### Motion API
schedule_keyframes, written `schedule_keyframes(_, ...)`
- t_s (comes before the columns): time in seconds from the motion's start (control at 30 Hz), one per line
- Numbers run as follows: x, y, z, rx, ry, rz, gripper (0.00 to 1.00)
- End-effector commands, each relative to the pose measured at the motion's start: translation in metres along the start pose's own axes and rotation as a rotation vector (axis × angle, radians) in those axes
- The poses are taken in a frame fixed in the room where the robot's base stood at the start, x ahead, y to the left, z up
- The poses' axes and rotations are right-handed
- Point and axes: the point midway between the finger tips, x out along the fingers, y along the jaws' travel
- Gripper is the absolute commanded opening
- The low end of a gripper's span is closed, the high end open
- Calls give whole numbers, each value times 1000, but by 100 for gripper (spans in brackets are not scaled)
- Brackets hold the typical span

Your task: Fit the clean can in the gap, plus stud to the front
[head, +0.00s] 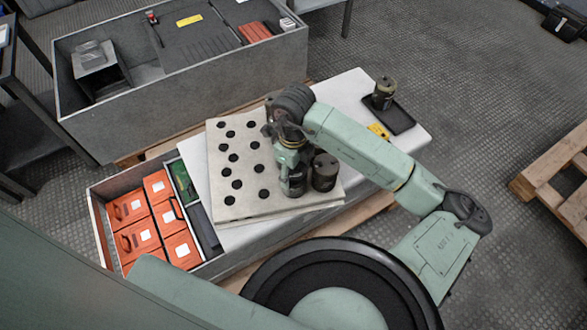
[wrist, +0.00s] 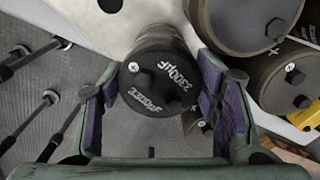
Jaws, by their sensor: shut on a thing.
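My gripper (head: 291,163) reaches down over the front right of a pale plate (head: 268,207) with rows of dark round spots. A dark can (head: 325,172) stands just right of my gripper. Another can (head: 384,94) stands on a black tray (head: 402,118). The held can's base and any gap are hidden.
Other cans crowd the wrist view's right side, one at the top (wrist: 245,22) and one below it (wrist: 285,82). A grey box (head: 118,178) with orange cases (head: 126,208) adjoins the plate's left. A large grey crate (head: 190,95) stands behind. A yellow label (head: 379,130) lies near the tray.

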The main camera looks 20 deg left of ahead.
Motion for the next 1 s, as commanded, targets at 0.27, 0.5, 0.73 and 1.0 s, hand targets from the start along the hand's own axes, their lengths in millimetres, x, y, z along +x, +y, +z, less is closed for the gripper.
schedule_keyframes(0.27, 0, 0, 0, 0, -1, -2, 8)
schedule_keyframes(0.5, 1, 0, 0, 0, -1, -1, 8)
schedule_keyframes(0.73, 1, 0, 0, 0, -1, -1, 8)
schedule_keyframes(1.0, 1, 0, 0, 0, -1, -1, 69)
